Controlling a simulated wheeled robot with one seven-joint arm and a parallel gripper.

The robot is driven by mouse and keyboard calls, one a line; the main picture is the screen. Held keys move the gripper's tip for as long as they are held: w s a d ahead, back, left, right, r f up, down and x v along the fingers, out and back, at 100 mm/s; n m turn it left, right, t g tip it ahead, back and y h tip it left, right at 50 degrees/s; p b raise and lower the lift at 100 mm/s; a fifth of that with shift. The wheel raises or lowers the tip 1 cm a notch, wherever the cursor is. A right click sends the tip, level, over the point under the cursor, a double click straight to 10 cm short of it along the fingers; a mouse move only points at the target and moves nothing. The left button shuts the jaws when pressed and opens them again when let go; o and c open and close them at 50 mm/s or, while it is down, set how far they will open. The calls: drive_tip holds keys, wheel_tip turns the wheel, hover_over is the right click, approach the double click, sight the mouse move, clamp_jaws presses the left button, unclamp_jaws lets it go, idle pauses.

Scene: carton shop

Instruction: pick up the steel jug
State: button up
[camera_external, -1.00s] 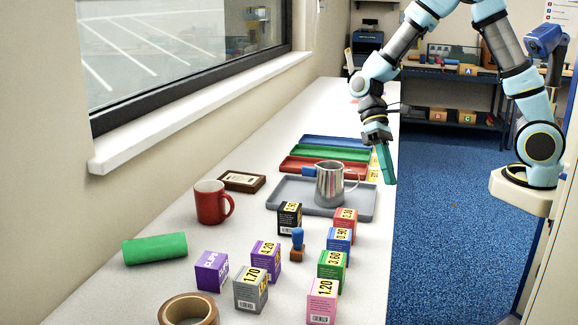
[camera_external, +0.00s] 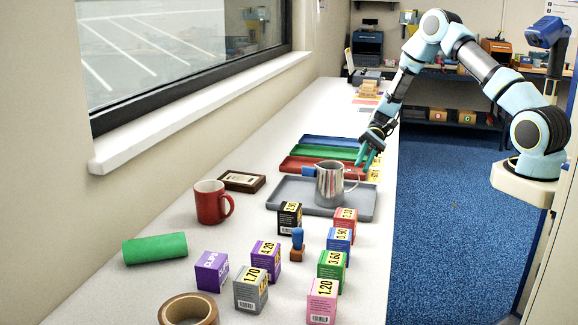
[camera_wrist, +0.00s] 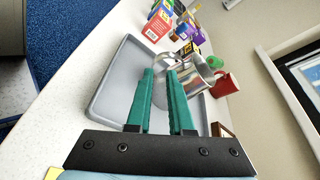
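The steel jug (camera_external: 330,184) stands upright on the grey tray (camera_external: 283,197) in the external view, its handle toward the right. In the wrist view the jug (camera_wrist: 196,78) shows beyond my fingers, partly hidden by them. My gripper (camera_external: 366,158) has green fingers and is above the tray's back right side, behind and to the right of the jug. In the wrist view the two fingers of my gripper (camera_wrist: 162,75) stand apart with a gap between the tips. Nothing is held; whether a fingertip touches the handle cannot be told.
Red (camera_external: 292,165), green (camera_external: 308,152) and blue trays lie behind the grey one. A red mug (camera_external: 209,203) and a framed plaque (camera_external: 242,181) stand left. Several small price boxes (camera_external: 345,219) and a stamp (camera_external: 297,245) stand in front. The window wall bounds the left.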

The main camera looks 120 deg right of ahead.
sight(356, 186)
drive_tip(key=shift+f, duration=0.8)
drive_tip(key=shift+w+a+f, duration=0.15)
drive_tip(key=shift+w+f, duration=0.05)
drive_tip(key=p+x, duration=0.4)
drive_tip(key=x, duration=0.6)
drive_tip(key=shift+r, duration=0.15)
drive_tip(key=shift+w+a+f, duration=0.1)
drive_tip(key=shift+w+f, duration=0.1)
drive_tip(key=shift+f, duration=0.05)
clamp_jaws()
drive_tip(key=shift+r, duration=0.1)
